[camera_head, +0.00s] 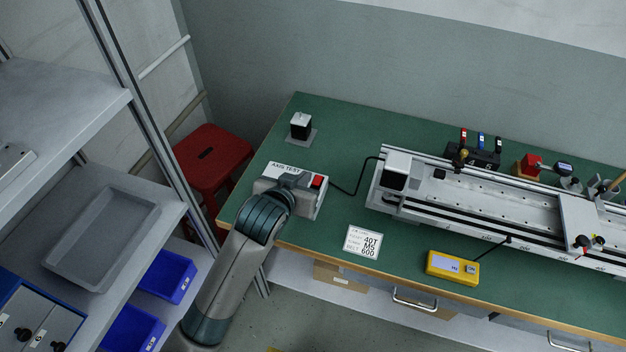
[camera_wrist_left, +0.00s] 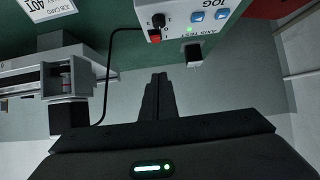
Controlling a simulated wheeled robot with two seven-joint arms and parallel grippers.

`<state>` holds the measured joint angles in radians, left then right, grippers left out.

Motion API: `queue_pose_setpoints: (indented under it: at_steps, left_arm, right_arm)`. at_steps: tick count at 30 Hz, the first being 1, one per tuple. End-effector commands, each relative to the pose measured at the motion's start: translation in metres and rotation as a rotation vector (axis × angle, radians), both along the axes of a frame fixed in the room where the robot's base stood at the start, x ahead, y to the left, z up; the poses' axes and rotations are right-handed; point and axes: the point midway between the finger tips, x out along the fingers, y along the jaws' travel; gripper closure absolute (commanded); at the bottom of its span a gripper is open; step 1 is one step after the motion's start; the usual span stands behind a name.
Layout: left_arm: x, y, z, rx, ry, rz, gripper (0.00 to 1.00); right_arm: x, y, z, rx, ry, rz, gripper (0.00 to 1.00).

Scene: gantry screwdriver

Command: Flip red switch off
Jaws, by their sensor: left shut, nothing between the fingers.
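The red switch (camera_head: 317,182) sits at the right end of a light grey control box (camera_head: 307,209) labelled AXIS TEST, on the green table. In the left wrist view the red switch (camera_wrist_left: 154,36) is at the top, beside a black knob (camera_wrist_left: 158,19) and two blue buttons (camera_wrist_left: 197,15). Whether the switch is on or off I cannot tell. My left gripper (camera_head: 297,180) is over the box in the head view and covers part of it. In the wrist view its fingers (camera_wrist_left: 158,78) are shut, empty, and appear apart from the switch. My right gripper is not in view.
A black cable runs from the box to the gantry rail (camera_head: 480,194) at the right. A black block with a white top (camera_head: 301,126) stands behind the box. A white card (camera_head: 363,241) and a yellow device (camera_head: 453,267) lie in front. A shelf is at left.

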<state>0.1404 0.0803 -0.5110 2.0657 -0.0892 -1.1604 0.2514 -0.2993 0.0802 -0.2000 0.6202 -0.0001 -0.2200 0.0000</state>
Motion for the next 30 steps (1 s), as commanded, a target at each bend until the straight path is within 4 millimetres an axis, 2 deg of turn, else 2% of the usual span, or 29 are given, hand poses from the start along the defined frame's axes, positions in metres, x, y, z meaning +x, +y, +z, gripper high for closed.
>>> queue_pose_setpoints:
  at_steps: [11,30]
  left_arm:
    - [0.014,-0.004,-0.009,0.001,0.002,0.0,1.0]
    - [0.082,-0.026,-0.053,0.002,0.001,0.0,1.0]
  right_arm:
    - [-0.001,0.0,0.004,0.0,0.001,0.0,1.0]
    - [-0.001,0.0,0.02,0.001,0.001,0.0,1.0]
